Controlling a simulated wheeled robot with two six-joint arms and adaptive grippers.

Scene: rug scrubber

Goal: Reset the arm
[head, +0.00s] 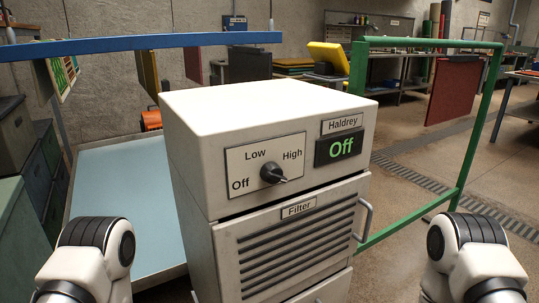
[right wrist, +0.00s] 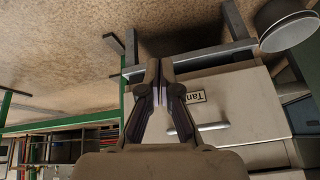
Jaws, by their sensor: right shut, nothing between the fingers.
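My right gripper (right wrist: 159,68) shows in the right wrist view, its two dark fingers closed together at the tips with nothing between them. Behind and beside it is a pale cabinet front with a handle and a label (right wrist: 196,97) starting "Tan". In the head view, white and black parts of my two arms stand at the lower left and lower right. Neither gripper shows there, and my left gripper is out of view.
A cream machine (head: 250,110) stands close ahead, with a knob (head: 272,173), a display (head: 340,147) reading "Off" and a filter door (head: 300,235). A blue rail (head: 140,42) and a green frame (head: 478,130) flank it. Open floor lies at right.

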